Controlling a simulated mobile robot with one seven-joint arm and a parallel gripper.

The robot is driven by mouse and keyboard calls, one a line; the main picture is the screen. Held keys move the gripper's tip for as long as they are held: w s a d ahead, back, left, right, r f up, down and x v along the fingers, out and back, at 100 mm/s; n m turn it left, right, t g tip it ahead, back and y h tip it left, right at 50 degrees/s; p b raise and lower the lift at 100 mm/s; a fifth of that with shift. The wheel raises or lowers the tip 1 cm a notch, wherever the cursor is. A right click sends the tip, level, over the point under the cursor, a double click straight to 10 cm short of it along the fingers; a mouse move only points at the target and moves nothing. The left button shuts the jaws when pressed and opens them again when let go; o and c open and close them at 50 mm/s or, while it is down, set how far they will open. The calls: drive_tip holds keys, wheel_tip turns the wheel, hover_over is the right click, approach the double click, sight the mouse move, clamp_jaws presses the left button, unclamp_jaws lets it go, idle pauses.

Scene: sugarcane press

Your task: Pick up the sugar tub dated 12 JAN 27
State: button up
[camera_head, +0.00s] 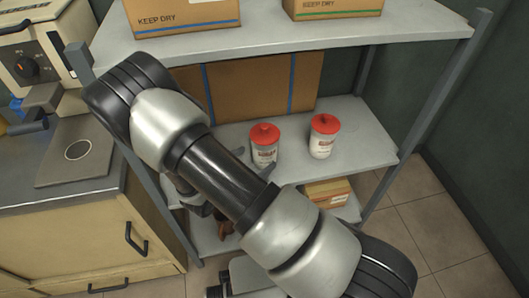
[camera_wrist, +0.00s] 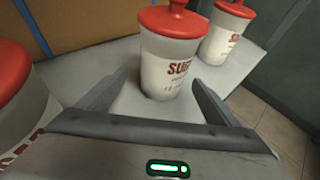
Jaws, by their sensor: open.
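A white sugar tub with a red knobbed lid (camera_wrist: 168,62) stands upright on the middle shelf, straight ahead of my gripper (camera_wrist: 160,82). My gripper is open, with one finger toward each side of this tub's lower part; I cannot tell how far it is between them. The same tub shows in the head view (camera_head: 264,152). A second tub (camera_wrist: 224,38) stands behind it to the right, also in the head view (camera_head: 322,144). A third tub (camera_wrist: 22,112) is cut off at the left of the wrist view. No date is readable. My arm hides most of my gripper in the head view.
The grey shelf unit (camera_head: 370,139) has an upper board (camera_head: 290,33) close above the tubs. A large cardboard box (camera_head: 250,88) stands behind them. A metal post (camera_head: 440,100) is at right. A counter with a machine (camera_head: 30,60) is at left.

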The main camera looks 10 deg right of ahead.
drive_tip(key=shift+d+b+x, duration=0.25)
drive_tip(key=shift+b+x, duration=0.5)
drive_tip(key=shift+x, duration=2.35)
drive_tip(key=shift+s+r, duration=0.15)
drive_tip(key=shift+r, duration=0.05)
drive_tip(key=shift+c, duration=0.4)
drive_tip(key=c, duration=1.4)
